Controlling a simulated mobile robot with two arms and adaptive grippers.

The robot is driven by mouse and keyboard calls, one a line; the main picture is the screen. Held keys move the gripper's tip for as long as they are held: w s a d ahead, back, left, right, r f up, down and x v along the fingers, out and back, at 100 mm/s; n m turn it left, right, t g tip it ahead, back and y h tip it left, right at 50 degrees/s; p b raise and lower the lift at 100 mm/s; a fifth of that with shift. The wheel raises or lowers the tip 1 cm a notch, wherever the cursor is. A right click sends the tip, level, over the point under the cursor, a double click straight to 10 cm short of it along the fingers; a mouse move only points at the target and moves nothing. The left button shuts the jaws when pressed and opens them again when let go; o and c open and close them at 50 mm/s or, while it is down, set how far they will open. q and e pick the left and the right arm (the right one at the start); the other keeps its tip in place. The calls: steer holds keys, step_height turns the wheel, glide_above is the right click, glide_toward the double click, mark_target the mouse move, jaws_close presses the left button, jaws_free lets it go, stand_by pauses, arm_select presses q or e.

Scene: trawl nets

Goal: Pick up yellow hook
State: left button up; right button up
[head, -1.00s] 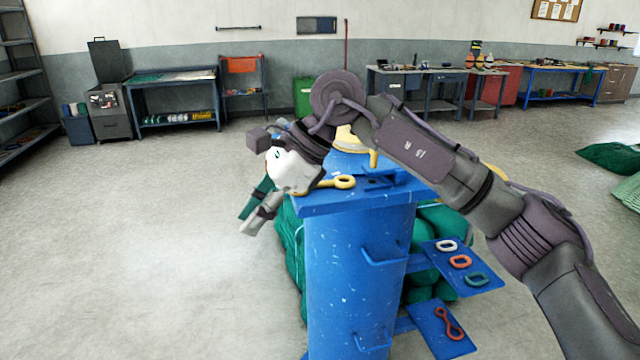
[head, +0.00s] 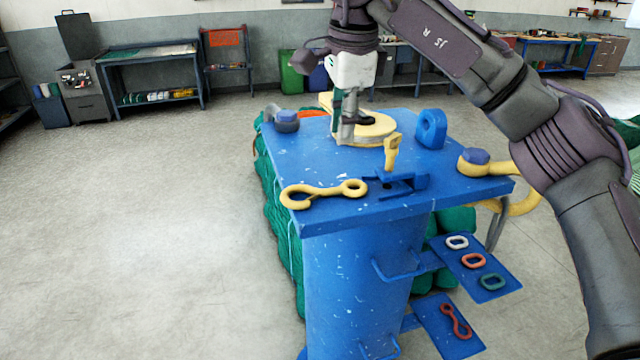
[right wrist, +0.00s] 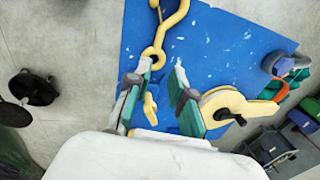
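The yellow hook (head: 322,191) lies flat at the front left edge of the blue stand's top (head: 330,150), its round eye to the right. In the right wrist view the yellow hook (right wrist: 166,35) lies beyond the fingertips, its eye close to them in the picture. My right gripper (head: 346,135) points down over the top, farther back than the hook, and overlaps the yellow disc (head: 375,130) in the head view. In the right wrist view my right gripper (right wrist: 161,70) is open, with nothing between its fingers. My left gripper is not in view.
A yellow latch (head: 391,152), a blue bracket (head: 412,182), a blue ring block (head: 431,129) and a grey shackle (head: 285,125) crowd the top. Side plates (head: 490,294) hold coloured links. Floor at left is clear.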

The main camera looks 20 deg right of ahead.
glide_above(333, 189)
steer(key=s, duration=0.2)
steer(key=f, duration=0.4)
steer(key=f+p, duration=0.1)
steer(key=f, duration=0.1)
steer(key=shift+w+d, duration=0.15)
steer(key=shift+d, duration=0.2)
steer(key=shift+w+f, duration=0.15)
steer(key=shift+f, duration=0.2)
steer(key=shift+w+f, duration=0.1)
steer(key=shift+f, duration=0.15)
steer(key=f, duration=0.1)
steer(key=f+p, duration=0.2)
steer(key=f, duration=0.1)
steer(key=shift+w+a, duration=0.35)
steer(key=shift+w, duration=0.05)
steer(key=shift+w+f, duration=0.1)
steer(key=shift+f, duration=0.35)
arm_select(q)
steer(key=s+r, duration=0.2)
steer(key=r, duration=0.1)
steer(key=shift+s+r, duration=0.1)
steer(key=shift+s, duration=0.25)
arm_select(e)
jaws_close()
